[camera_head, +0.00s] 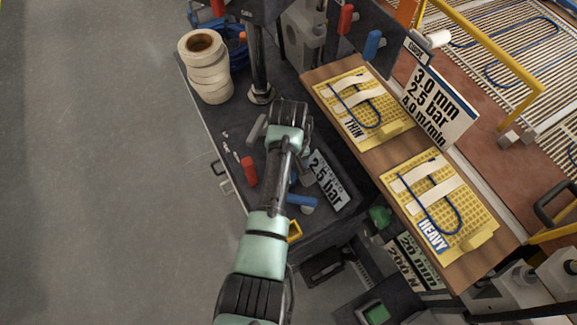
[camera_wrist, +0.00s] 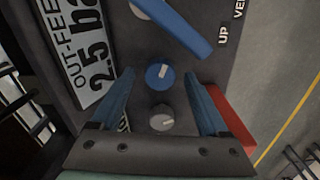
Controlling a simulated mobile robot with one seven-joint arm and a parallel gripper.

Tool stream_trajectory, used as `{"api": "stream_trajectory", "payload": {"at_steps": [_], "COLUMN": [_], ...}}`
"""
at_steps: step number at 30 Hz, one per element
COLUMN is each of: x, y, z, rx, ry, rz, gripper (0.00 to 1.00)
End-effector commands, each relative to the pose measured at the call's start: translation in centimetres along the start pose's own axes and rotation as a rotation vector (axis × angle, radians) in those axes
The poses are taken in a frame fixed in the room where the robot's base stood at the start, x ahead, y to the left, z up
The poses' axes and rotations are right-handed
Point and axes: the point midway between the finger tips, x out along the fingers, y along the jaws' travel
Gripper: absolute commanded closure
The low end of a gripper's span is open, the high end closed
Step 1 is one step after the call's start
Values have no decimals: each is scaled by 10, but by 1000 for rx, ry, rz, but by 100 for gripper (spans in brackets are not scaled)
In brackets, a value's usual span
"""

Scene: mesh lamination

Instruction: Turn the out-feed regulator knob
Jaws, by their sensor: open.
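A round blue knob (camera_wrist: 160,74) with a white mark sits on the dark panel in the wrist view. The sign beside it (camera_wrist: 88,50) reads "OUT-FEED" and 2.5 bar. My gripper (camera_wrist: 159,76) is open, with one finger on each side of the blue knob. I cannot tell whether the fingers touch it. A grey knob (camera_wrist: 162,119) with a pale mark lies nearer the gripper's base, also between the fingers.
A blue lever (camera_wrist: 178,25) lies just beyond the blue knob; it also shows in the head view (camera_head: 302,201). A red handle (camera_head: 249,171) stands left of the arm. Tape rolls (camera_head: 205,72) and a vertical post (camera_head: 259,65) stand farther back.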

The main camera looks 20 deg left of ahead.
Motion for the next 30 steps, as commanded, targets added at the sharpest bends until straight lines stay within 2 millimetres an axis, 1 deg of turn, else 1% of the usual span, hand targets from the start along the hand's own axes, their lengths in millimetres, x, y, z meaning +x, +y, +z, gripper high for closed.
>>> {"api": "stream_trajectory", "payload": {"at_steps": [2, 5, 15, 19, 21, 24, 30], "x": [-5, -18, -91, -116, -123, -128, -129], "y": [0, 1, 1, 0, 0, 0, 0], "z": [0, -1, -2, -1, -1, 0, 0], "rx": [0, 1, 0, 0, 0, 0, 0], "ry": [2, 3, 7, 4, 3, 2, 1], "rz": [1, 2, 3, 1, 1, 1, 0], "gripper": [22, 22, 22, 22, 22, 22, 22]}}
